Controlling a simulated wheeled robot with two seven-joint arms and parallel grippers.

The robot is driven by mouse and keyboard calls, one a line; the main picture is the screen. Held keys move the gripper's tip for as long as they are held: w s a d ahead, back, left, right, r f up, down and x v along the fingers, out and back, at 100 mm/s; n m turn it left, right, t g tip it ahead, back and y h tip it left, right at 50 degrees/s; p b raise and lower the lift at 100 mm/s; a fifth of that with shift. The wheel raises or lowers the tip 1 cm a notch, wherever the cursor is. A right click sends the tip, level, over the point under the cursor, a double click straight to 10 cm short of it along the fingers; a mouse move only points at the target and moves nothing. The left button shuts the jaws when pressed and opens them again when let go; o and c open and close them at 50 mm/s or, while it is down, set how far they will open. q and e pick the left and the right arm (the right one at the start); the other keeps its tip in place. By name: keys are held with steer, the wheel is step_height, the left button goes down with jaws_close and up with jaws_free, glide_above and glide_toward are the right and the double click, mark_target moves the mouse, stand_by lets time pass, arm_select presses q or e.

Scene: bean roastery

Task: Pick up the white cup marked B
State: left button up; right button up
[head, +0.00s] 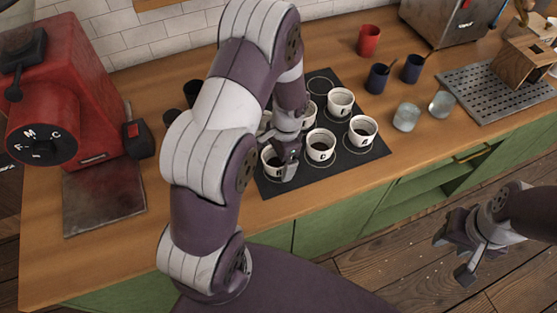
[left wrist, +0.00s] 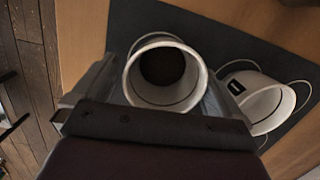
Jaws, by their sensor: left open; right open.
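Several white cups with small dark labels stand on a black mat (head: 322,183) on the wooden counter. My left gripper (head: 287,165) is low over the mat's front left. It is open, with its fingers on either side of a white cup (head: 270,160). That cup (left wrist: 165,75) shows between the fingers in the left wrist view, with dark contents; its label is partly hidden and I cannot read it surely. The neighbouring cup (head: 320,146) seems marked C. My left arm partly hides the back left cups. My right gripper (head: 457,258) is open and empty above the floor.
Another white cup (head: 363,131) stands front right on the mat, and one (head: 340,102) behind. Two clear glasses (head: 406,117), dark blue cups (head: 378,78) and a red cup (head: 369,40) stand to the right. A red machine (head: 75,80) is at left.

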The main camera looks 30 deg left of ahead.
arm_select(q)
steer(key=shift+a+f, duration=0.3)
steer(key=shift+f, duration=0.2)
steer(key=shift+a+f, duration=0.25)
steer(key=shift+f, duration=0.2)
steer(key=shift+d, duration=0.15)
steer(key=shift+c, duration=0.3)
steer(key=shift+s+d+r, duration=0.1)
steer(key=shift+d, duration=0.05)
steer(key=c, duration=0.9)
